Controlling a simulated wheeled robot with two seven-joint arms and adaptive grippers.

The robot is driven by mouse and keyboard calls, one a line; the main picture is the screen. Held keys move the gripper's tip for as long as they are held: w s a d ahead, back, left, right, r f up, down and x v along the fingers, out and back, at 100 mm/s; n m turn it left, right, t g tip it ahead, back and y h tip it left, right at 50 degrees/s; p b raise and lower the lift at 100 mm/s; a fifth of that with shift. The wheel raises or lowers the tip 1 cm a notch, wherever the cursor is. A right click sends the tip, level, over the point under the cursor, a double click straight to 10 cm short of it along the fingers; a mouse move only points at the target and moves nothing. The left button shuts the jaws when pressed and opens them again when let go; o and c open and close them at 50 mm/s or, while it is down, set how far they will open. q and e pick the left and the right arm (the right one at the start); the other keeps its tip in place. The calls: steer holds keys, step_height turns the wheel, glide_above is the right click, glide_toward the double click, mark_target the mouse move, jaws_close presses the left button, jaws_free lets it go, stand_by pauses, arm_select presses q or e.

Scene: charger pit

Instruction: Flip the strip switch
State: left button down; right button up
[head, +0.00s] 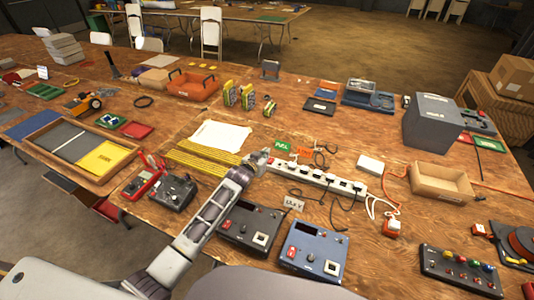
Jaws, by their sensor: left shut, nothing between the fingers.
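A long white power strip (315,178) lies on the wooden table, with several dark plugs in its sockets. My left gripper (261,159) is shut and empty at the strip's left end. It shows small and partly covers that end. A small reddish spot (271,160) shows there beside the fingertips; I cannot tell whether it is the strip switch or which way the switch stands. I cannot tell whether the fingertips touch the strip. My right gripper is not in view.
Black and blue control boxes (315,246) stand in front of the strip. Cables and a white adapter (370,164) lie near its right end, beside an open cardboard tray (440,183). Yellow strips (205,156) and white paper (222,135) lie to the left.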

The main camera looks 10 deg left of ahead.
arm_select(q)
steer(key=s+a, duration=0.1)
steer(key=s, duration=0.6)
steer(key=shift+a+r, duration=0.2)
steer(key=shift+r, duration=0.25)
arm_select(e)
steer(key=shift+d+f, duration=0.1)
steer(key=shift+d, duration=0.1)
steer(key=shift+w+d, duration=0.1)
